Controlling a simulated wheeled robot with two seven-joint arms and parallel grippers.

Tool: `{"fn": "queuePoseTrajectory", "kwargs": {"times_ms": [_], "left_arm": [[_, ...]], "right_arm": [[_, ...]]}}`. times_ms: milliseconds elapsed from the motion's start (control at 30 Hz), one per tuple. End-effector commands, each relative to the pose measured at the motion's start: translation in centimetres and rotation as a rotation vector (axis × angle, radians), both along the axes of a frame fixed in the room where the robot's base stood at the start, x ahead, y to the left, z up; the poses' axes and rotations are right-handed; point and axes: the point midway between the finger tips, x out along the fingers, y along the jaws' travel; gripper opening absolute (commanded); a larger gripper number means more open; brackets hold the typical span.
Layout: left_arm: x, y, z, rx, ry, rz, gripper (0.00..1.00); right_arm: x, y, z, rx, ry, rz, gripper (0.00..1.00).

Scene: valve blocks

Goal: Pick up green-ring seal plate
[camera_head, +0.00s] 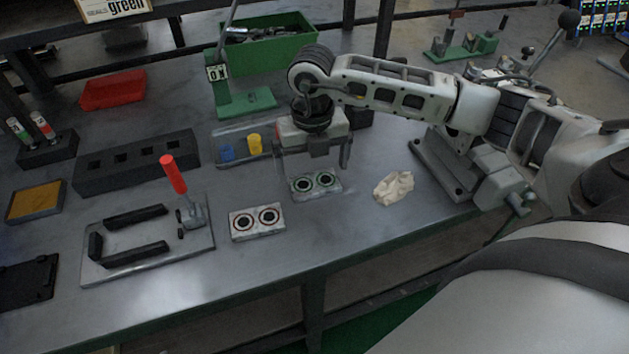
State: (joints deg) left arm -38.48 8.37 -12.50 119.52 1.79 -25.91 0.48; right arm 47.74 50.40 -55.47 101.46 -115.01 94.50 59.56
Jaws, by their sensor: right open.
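The green-ring seal plate (316,190) lies flat on the grey metal table. It is a small light block with two dark ringed holes, and the rings look greenish. My right gripper (315,165) points down just above and behind it. Its fingers are spread wide, one toward each end of the plate, and hold nothing. I cannot tell how much height is left between the fingertips and the table. A second seal plate (257,222), with reddish rings, lies to the left and nearer the front edge. My left gripper is not in view.
A crumpled pale cloth (393,186) lies right of the plate. A clamp fixture (150,262) with a red handle stands at the left. Behind are a clear tray (236,132) with blue and yellow parts and a black block (136,163). The front edge is close.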

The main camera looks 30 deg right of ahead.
Motion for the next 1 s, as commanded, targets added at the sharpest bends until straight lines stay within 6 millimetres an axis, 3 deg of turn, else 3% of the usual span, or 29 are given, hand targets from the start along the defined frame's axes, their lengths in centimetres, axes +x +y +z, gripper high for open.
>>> {"fn": "queuePoseTrajectory", "kwargs": {"times_ms": [200, 433, 467, 600, 1000], "left_arm": [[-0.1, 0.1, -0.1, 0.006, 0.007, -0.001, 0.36], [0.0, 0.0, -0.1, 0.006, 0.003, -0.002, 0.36], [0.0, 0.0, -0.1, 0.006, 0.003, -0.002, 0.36], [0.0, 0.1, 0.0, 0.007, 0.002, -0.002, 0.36], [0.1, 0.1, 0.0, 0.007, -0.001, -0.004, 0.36]], "right_arm": [[0.0, 0.0, -2.4, 0.0, 0.001, 0.001, 1.0], [0.0, 0.0, -2.6, 0.0, 0.0, 0.001, 1.0], [0.0, 0.0, -2.6, 0.0, 0.0, 0.001, 0.97], [0.0, 0.0, -2.6, 0.0, 0.0, 0.001, 0.58], [0.1, -0.1, -2.1, 0.001, -0.003, 0.0, 0.58]]}}
